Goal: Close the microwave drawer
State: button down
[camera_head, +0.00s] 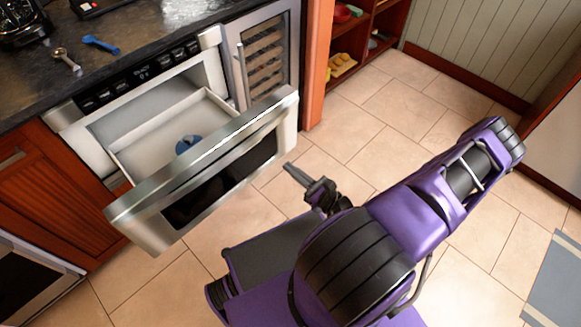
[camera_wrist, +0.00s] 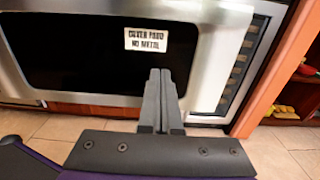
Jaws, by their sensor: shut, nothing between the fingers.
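The microwave drawer (camera_head: 206,166) is pulled well out from its housing in the head view. Its steel front has a dark window and faces me. A blue round item (camera_head: 188,144) lies inside the drawer. The drawer front also fills the upper part of the wrist view (camera_wrist: 75,52), with a white label (camera_wrist: 146,39) reading "cover food no metal". My gripper (camera_head: 291,169) is in front of the drawer's right part, its fingers together and pointing toward the front. The fingers also show in the wrist view (camera_wrist: 160,75). They appear apart from the drawer front, though the exact gap is unclear.
A wine cooler (camera_head: 264,58) stands right of the microwave, then an orange wooden post (camera_head: 318,65) and open shelves (camera_head: 350,50). The dark counter (camera_head: 125,42) above holds a blue spoon (camera_head: 101,44) and measuring spoons (camera_head: 66,59).

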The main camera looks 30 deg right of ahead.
aim_at(259, 143)
jog(key=x, duration=1.1)
jog(key=shift+f+b, duration=0.1)
jog(key=shift+b, duration=0.25)
